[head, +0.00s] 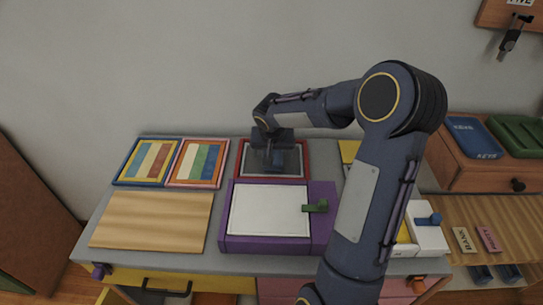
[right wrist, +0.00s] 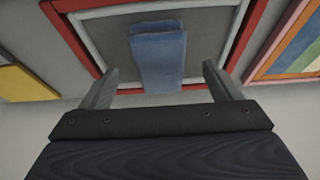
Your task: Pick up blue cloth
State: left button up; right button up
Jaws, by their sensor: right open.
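The blue cloth (right wrist: 158,62) is a folded, narrow piece on the grey panel inside the red-framed tray (right wrist: 241,42). In the head view the cloth (head: 278,158) is mostly hidden by my right gripper (head: 272,163), which is over the tray (head: 304,148) at the back of the counter. In the right wrist view my right gripper (right wrist: 159,74) is open, with one finger on each side of the cloth. Neither finger appears to touch it. My left gripper is not in view.
A purple box (head: 324,205) with a white lid and green handle stands in front of the tray. Striped framed panels (head: 197,163) and a wooden board (head: 152,220) lie to the left. A wooden cabinet (head: 480,175) stands at the right. A wall is behind.

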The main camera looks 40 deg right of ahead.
jog(key=shift+x, duration=1.2)
jog(key=c, duration=1.2)
jog(key=shift+o, duration=0.2)
jog(key=shift+r, duration=0.1)
